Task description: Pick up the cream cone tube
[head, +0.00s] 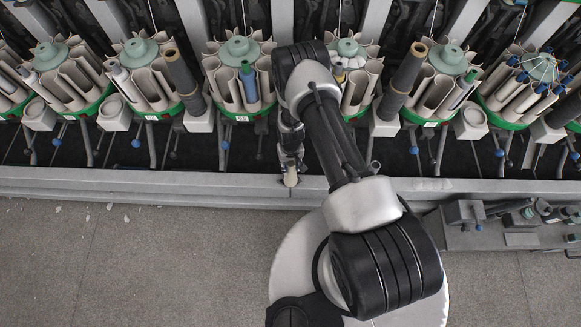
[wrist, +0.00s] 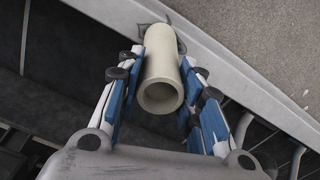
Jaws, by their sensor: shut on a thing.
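The cream cone tube (wrist: 161,68) is between the blue-padded fingers of my gripper (wrist: 157,95) in the wrist view. My gripper is shut on it. The tube's hollow open end faces the wrist camera. In the head view the tube (head: 291,176) shows as a small pale piece below my gripper (head: 291,162), over the grey front rail of the machine. My gripper hides part of it there. I cannot tell whether the tube touches the rail.
The grey rail (head: 150,188) runs along the machine front. Behind it stand several round green-based magazines (head: 240,75) holding cream tubes. Dark tubes (head: 403,80) lean up between them. A grey bench with small parts (head: 505,222) is at the right. The floor (head: 130,260) at left is mostly clear.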

